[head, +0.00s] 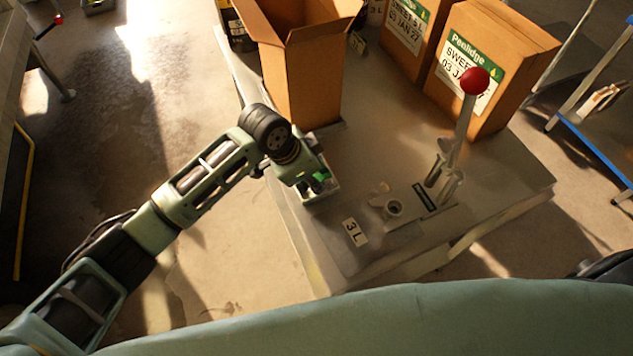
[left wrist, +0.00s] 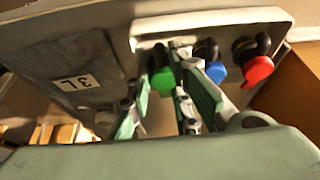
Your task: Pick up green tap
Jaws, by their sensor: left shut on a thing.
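The green tap (left wrist: 162,76) has a black upper part and sits in a pale tray (left wrist: 285,17) in the left wrist view. A blue tap (left wrist: 209,62) and a red tap (left wrist: 252,62) stand to its right in the same tray. My left gripper (left wrist: 165,92) is shut on the green tap, with a finger on either side. In the head view my left gripper (head: 315,180) is over the small tray (head: 322,197) at the table's left edge, where only some green shows. The blue and red taps are hidden there. My right gripper is out of view.
The table (head: 375,130) bears a lever with a red knob (head: 474,81), a fitting (head: 393,208) and a "3 L" label (head: 355,232). An open cardboard box (head: 300,80) stands just behind my left gripper. Labelled cartons (head: 490,65) stand at the back right.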

